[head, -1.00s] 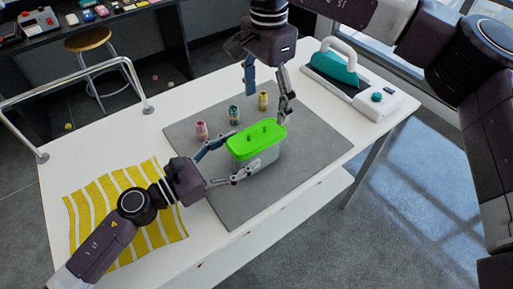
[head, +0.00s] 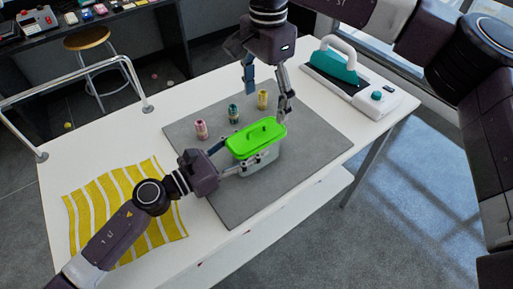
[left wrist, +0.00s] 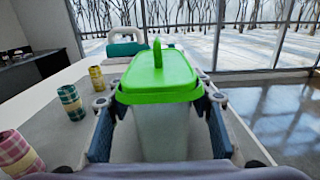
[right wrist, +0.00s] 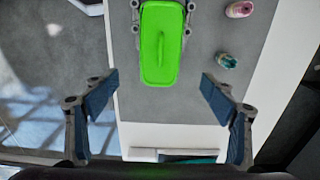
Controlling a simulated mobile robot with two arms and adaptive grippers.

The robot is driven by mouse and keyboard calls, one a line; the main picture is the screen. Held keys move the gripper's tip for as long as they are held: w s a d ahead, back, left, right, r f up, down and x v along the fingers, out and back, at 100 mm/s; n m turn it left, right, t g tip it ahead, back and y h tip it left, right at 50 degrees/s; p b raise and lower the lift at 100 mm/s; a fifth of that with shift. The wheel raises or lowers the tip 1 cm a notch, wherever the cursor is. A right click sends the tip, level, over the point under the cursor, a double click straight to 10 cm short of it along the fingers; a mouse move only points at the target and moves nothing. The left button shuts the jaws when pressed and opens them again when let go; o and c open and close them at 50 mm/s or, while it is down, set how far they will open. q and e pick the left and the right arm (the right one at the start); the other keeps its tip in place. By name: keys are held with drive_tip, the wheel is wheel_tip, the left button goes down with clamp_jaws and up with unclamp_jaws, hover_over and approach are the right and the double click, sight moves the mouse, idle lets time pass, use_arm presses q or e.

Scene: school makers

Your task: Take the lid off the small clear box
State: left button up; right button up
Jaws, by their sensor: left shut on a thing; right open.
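The small clear box (head: 262,165) stands upright on the grey mat, with its bright green lid (head: 250,146) on top. The lid has a raised handle. My left gripper (head: 250,158) is shut around the box body below the lid; in the left wrist view its fingers press both sides of the clear box (left wrist: 162,130) and the lid (left wrist: 160,75) sits above them. My right gripper (head: 268,95) is open and empty, above and behind the box. In the right wrist view the lid (right wrist: 160,45) lies ahead of the open fingers (right wrist: 160,95).
The grey mat (head: 235,205) lies on the white table. Pink (head: 201,130), teal (head: 234,114) and yellow (head: 263,100) patterned spools stand behind the box. A teal and white press (head: 335,65) is at the back right. A yellow striped cloth (head: 110,200) lies at left.

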sight(242, 141)
use_arm(q)
drive_tip(key=c, duration=0.6)
drive_tip(key=shift+o, duration=0.2)
use_arm(e)
drive_tip(key=m, duration=0.4)
drive_tip(key=shift+s+a+r+m, duration=0.25)
drive_tip(key=shift+a+r+m, duration=0.05)
drive_tip(key=shift+a, duration=0.1)
drive_tip(key=m, duration=0.3)
drive_tip(key=shift+s+a+r, duration=0.15)
drive_tip(key=shift+a+r, duration=0.05)
drive_tip(key=shift+a, duration=0.05)
drive_tip(key=m, duration=0.5)
drive_tip(key=shift+s+a+r, duration=0.25)
drive_tip(key=shift+a+r, duration=0.05)
drive_tip(key=shift+a, duration=0.1)
drive_tip(key=m, duration=0.5)
drive_tip(key=shift+s+a+r, duration=0.25)
drive_tip(key=shift+a, duration=0.1)
drive_tip(key=a+f+m, duration=0.1)
drive_tip(key=f+m, duration=0.2)
drive_tip(key=m, duration=0.3)
drive_tip(key=s+f+m, duration=0.1)
drive_tip(key=f+m, duration=0.2)
drive_tip(key=m, duration=0.3)
drive_tip(key=s+a+f+m, duration=0.1)
drive_tip(key=f+m, duration=0.3)
drive_tip(key=m, duration=0.2)
drive_tip(key=shift+a, duration=0.3)
